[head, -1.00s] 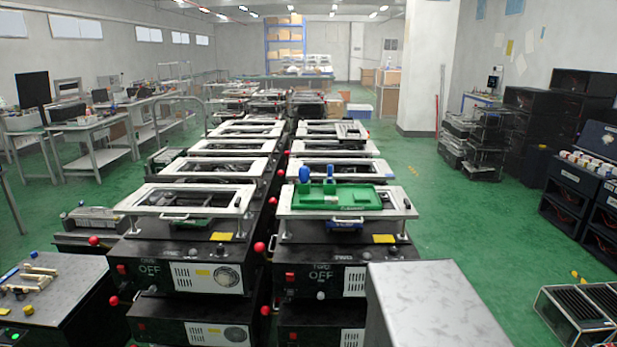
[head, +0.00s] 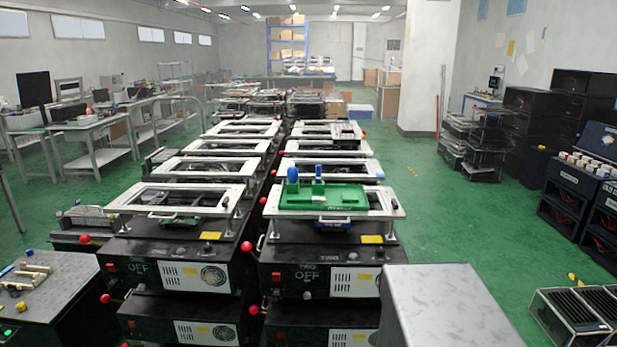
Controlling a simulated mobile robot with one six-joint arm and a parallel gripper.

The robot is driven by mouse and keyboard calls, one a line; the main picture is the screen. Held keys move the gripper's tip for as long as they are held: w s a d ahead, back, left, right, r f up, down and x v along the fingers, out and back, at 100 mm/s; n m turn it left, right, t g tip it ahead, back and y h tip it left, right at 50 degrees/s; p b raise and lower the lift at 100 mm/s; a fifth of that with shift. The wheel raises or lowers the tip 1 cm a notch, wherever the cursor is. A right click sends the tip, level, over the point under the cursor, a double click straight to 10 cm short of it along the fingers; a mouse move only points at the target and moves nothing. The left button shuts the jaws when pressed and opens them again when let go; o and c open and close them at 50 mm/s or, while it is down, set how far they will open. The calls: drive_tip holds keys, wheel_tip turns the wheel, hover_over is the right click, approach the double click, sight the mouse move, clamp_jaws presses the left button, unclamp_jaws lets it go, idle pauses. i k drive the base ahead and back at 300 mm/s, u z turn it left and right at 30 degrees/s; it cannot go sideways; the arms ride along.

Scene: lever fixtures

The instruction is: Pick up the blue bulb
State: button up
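The blue bulb (head: 292,175) is a small, rounded, upright blue thing. It stands at the left end of a green tray (head: 345,199). A second blue piece (head: 319,172), narrower and with a dark blue top, stands upright just to its right. The tray lies on the white frame (head: 391,200) of the front right fixture, above a black box (head: 318,268) marked OFF. My gripper is not in view, and nothing touches the bulb.
A similar fixture (head: 180,200) with an empty-looking frame stands to the left, with red knobs (head: 246,246) between the two. More fixtures run back in two rows. A bench (head: 50,300) with small parts is at front left. Green floor (head: 440,220) is open on the right.

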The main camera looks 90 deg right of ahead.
sight(292, 174)
drive_tip(key=u, duration=0.05)
drive_tip(key=k, duration=2.6)
drive_tip(key=z, duration=0.8)
drive_tip(key=i, duration=1)
drive_tip(key=u, duration=0.05)
